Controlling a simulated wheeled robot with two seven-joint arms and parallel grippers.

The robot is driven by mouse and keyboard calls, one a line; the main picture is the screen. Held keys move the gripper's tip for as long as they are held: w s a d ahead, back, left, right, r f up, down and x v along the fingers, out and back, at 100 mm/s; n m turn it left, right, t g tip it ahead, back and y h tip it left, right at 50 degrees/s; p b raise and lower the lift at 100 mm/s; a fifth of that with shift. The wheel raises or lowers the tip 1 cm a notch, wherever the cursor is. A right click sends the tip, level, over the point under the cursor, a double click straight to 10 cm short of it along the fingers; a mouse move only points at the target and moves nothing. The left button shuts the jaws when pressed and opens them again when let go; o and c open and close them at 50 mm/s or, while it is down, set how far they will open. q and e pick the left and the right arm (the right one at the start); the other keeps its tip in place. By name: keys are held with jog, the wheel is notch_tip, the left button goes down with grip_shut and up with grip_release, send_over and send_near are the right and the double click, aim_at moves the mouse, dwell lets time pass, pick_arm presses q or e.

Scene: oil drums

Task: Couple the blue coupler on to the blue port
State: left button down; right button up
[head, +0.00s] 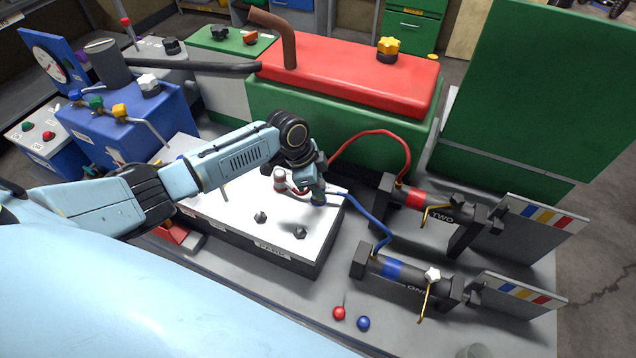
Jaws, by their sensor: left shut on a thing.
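My left gripper (316,188) reaches in from the left and is over the right part of the white-topped PARK block (225,222). It is shut on the end of the blue hose (362,216), where the blue coupler sits; the coupler itself is mostly hidden by the fingers. The blue hose runs to the blue-banded cylinder ONE (393,269). I cannot pick out the blue port with certainty. A red and grey coupler (280,180) stands on the block just left of the gripper. My right gripper is not in view.
The red hose (385,133) arches from cylinder TWO (416,200) behind my gripper. Two bare studs (260,217) stand on the block. A red ball (338,313) and a blue ball (363,323) are at the front. A green tank with red lid (350,75) stands behind.

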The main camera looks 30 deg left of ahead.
pick_arm(q)
jog(key=shift+s+f, duration=0.1)
jog(key=shift+f, duration=0.65)
dwell(0.6)
jog(key=c, duration=0.9)
grip_release()
jog(key=shift+c, duration=0.2)
